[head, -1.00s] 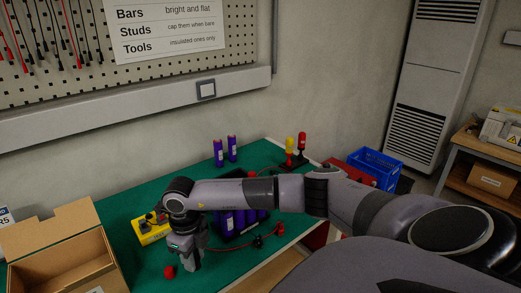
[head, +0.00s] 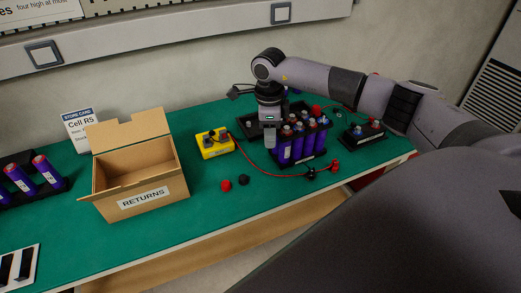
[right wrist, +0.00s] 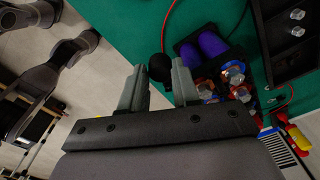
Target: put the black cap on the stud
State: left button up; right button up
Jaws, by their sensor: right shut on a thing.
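My right gripper (head: 270,146) points down beside the left end of the purple cell pack (head: 298,145), above the mat. In the right wrist view its fingers (right wrist: 160,80) are closed on a small dark rounded piece (right wrist: 160,68), which looks like the black cap. The head view does not show this piece clearly. Metal studs show on the cell tops, also in the right wrist view (right wrist: 235,72). I cannot tell which stud the task names. A second small black piece (head: 243,180) lies on the mat beside a red cap (head: 226,186). My left gripper is not in view.
A yellow meter (head: 215,143) sits left of the gripper, with a red lead (head: 270,172) along the front of the pack. An open cardboard returns box (head: 143,195) stands further left. A smaller cell block (head: 362,134) is at right.

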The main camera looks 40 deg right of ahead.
jog(key=shift+n, duration=0.3)
jog(key=d+r, duration=0.2)
jog(key=d, duration=0.1)
jog(key=d+r, duration=0.1)
jog(key=d, duration=0.1)
jog(key=shift+w+d+r+p, duration=0.15)
jog(key=shift+w+r+p, duration=0.05)
jog(key=shift+r+p, duration=0.15)
jog(key=d+r+m, duration=0.1)
jog(key=d+m, duration=0.1)
jog(key=d, duration=0.2)
jog(key=s+d+r+m+p, duration=0.1)
jog(key=d+r+m, duration=0.1)
jog(key=d, duration=0.3)
jog(key=s+d+r+m, duration=0.1)
jog(key=d+m, duration=0.2)
jog(key=d, duration=0.1)
jog(key=shift+s+d+r, duration=0.15)
jog(key=shift+d, duration=0.25)
jog(key=shift+f, duration=0.75)
notch_tip(320, 180, down, 3)
jog(key=shift+r+b, duration=0.15)
jog(key=shift+b, duration=0.75)
jog(key=shift+d+r, duration=0.1)
jog(key=shift+r, duration=0.05)
jog(key=shift+r+m+p, duration=0.15)
jog(key=shift+m+p, duration=0.15)
jog(key=shift+p, duration=0.35)
